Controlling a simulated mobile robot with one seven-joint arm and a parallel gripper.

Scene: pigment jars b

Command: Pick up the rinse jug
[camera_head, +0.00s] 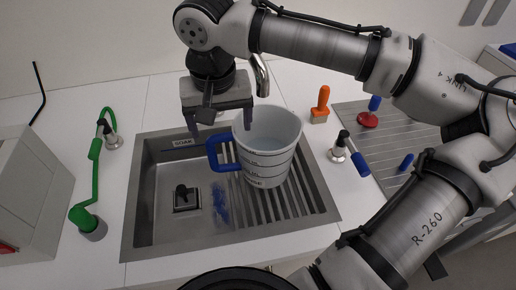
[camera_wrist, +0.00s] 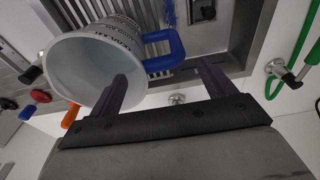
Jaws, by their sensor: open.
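The rinse jug (camera_head: 268,150) is a white cup-like jug with dark markings and a blue handle (camera_head: 219,153). It stands upright on the ribbed right part of the steel sink (camera_head: 150,225), handle to the left. My gripper (camera_head: 220,128) is open above the sink, over the back left side of the jug. In the wrist view the jug (camera_wrist: 82,68) lies at the upper left, its blue handle (camera_wrist: 165,50) pointing right. My fingers (camera_wrist: 165,88) are apart; the left one overlaps the jug's opening in view and the right one is beyond the handle. I cannot tell whether they touch it.
A faucet (camera_head: 261,75) rises behind the jug. An orange-handled brush (camera_head: 320,104) and a blue-handled valve (camera_head: 350,152) stand to the right. A green pipe fitting (camera_head: 95,160) and a grey box (camera_head: 35,195) are at left. The sink's left basin has free room.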

